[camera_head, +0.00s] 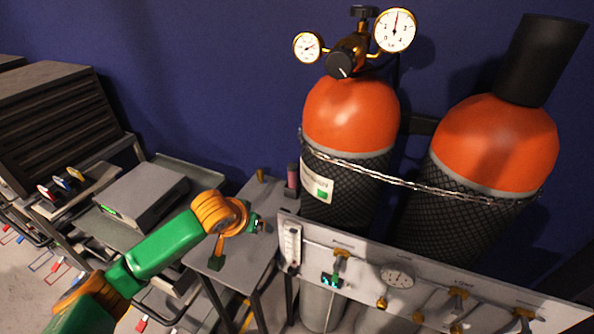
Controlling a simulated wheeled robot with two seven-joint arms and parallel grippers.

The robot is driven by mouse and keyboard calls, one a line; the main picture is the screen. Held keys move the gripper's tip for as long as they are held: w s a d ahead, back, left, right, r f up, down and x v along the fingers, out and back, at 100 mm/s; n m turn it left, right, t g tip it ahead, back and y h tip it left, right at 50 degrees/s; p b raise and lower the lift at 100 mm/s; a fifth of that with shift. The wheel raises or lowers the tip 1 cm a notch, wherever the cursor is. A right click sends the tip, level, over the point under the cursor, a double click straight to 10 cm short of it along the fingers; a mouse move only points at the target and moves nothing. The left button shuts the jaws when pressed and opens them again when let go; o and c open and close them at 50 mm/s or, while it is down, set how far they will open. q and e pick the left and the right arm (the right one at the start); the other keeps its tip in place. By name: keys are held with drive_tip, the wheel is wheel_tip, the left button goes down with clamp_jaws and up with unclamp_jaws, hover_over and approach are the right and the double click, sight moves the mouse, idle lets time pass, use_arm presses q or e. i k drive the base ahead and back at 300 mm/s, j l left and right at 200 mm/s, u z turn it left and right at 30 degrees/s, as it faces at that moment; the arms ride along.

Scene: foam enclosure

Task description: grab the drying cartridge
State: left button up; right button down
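A small upright cylinder, pinkish above and dark at the base, looks like the drying cartridge (292,178). It stands near the far right corner of a small grey table (236,248), close to the gas cylinder. My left arm comes in from the lower left, and its orange wrist is over this table. My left gripper (262,225) is at the end of the wrist, in front of and a little left of the cartridge, apart from it in the picture. Its fingers are too small to tell open from shut. My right gripper is out of view.
A panel (440,282) with gauges and brass valves stands at the right. Two orange-topped gas cylinders (352,115) are chained behind it. A small brass piece (260,175) is at the table's back. A grey box (143,193) sits on a cart at the left.

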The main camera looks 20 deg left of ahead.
sight(292, 168)
drive_tip(key=i, duration=1.15)
